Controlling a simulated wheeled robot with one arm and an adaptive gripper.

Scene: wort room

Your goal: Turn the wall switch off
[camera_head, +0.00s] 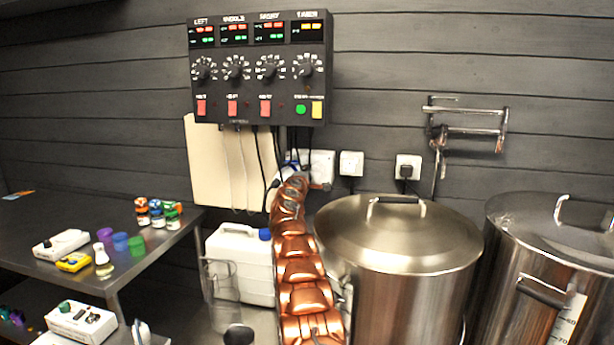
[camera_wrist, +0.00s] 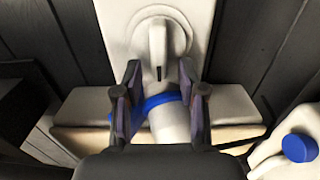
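The wall switch (camera_wrist: 157,45) fills the top middle of the wrist view: a white housing with a round dial and an upright lever, its dark mark at the lower end. Below it a white cylindrical part with a blue ring (camera_wrist: 160,101) projects towards me. My gripper (camera_wrist: 160,78) is open; its two dark fingers stand apart on either side of the space just below the lever, with the blue-ringed part between and behind them. Contact with that part cannot be told.
A black control box (camera_head: 260,70) hangs above, with cables running down. White sockets (camera_head: 351,163) are right of my arm. A large lidded pot (camera_head: 400,290) stands close on the right, a white canister (camera_head: 240,262) on the left. A metal table (camera_head: 60,215) is farther left.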

